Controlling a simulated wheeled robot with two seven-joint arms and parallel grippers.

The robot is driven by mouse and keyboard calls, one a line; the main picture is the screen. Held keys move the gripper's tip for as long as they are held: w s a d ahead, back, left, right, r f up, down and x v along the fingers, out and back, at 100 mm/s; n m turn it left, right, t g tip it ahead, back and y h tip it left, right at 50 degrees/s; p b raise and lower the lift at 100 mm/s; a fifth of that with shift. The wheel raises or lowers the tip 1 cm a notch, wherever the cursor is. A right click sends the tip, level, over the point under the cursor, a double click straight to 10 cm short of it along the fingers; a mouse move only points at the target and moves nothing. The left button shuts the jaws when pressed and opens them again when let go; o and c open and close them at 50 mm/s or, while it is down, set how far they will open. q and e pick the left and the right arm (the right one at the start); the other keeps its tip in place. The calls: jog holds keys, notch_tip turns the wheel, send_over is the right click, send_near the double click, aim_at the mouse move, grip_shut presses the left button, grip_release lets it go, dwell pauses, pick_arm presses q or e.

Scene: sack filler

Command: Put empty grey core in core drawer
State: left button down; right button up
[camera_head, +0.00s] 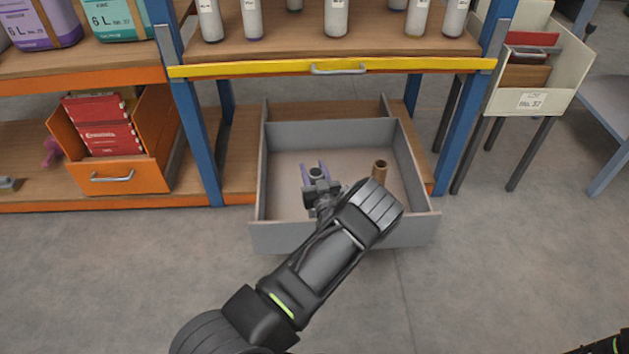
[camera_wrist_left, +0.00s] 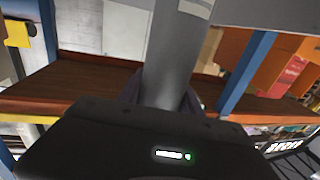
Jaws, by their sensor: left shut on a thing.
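The grey drawer (camera_head: 278,238) stands pulled out below the yellow-edged shelf, open at the top. A brown tube-like core (camera_head: 380,171) stands upright inside it, at the right. My left gripper (camera_head: 315,174) is over the left part of the drawer, with its purple fingers shut on the grey core. The round end of the grey core (camera_head: 316,173) shows between the fingers. In the left wrist view the grey core (camera_wrist_left: 175,55) is a long smooth cylinder between the fingers. I cannot tell whether its lower end touches the drawer floor. My right gripper is out of view.
An orange drawer (camera_head: 120,174) with red boxes is at the left. A cream bin (camera_head: 530,98) stands at the right. The floor in front is clear.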

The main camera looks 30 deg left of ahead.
pick_arm(q)
jog(key=shift+f+b, duration=0.6)
jog(key=shift+f, duration=1.2)
jog(key=shift+f, duration=0.15)
jog(key=c, duration=0.8)
grip_release()
jog(key=p+v, duration=0.2)
jog(key=v, duration=1)
